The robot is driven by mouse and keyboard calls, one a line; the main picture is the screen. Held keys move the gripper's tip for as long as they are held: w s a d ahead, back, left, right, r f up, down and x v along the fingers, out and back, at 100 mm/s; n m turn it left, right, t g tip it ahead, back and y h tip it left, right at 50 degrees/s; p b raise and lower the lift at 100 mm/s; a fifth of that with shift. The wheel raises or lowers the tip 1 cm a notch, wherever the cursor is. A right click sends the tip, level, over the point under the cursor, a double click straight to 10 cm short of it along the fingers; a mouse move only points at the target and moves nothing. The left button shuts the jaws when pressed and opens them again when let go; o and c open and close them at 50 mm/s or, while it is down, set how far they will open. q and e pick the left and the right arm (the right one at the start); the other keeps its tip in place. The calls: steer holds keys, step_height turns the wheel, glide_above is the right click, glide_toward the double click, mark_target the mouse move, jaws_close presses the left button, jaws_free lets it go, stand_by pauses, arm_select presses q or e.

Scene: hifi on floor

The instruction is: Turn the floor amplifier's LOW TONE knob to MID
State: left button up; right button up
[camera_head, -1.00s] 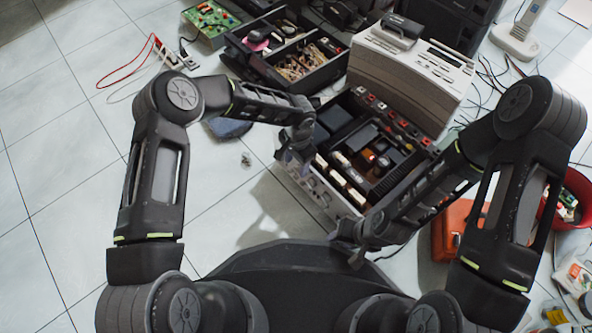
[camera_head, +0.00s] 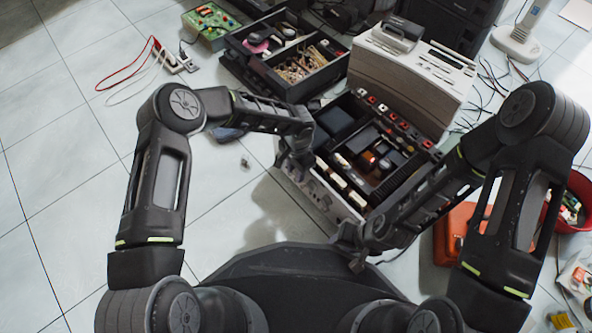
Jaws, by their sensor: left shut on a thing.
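The floor amplifier (camera_head: 341,203) stands on the tiles with its top off and its innards showing. Its pale front panel, with a row of small knobs, faces my body. My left gripper (camera_head: 284,166) is at the left end of this panel, shut on a knob there. The fingers hide that knob and its pointer, and the lettering is too small to read. My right gripper (camera_head: 349,247) is in front of the amplifier's right part, apart from the panel; its fingers are too dark to tell open from shut.
A beige device (camera_head: 425,85) stands behind the amplifier. A black parts organiser (camera_head: 292,85) lies at the back left. An orange case (camera_head: 455,228) and a red bowl (camera_head: 572,222) are at the right. The floor at the left is mostly clear.

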arm_select(q)
jaws_close()
steer(key=shift+a, duration=0.1)
steer(key=shift+w+a+f+g+h, duration=0.1)
steer(key=shift+g+h, duration=0.3)
steer(key=shift+g, duration=0.1)
steer(key=shift+w+f+h+b, duration=0.15)
steer(key=shift+h+b, duration=0.15)
steer(key=shift+b, duration=0.2)
steer(key=shift+r+g+h, duration=0.2)
steer(key=shift+g+h, duration=0.5)
steer(key=shift+g, duration=0.2)
steer(key=o, duration=0.8)
jaws_free()
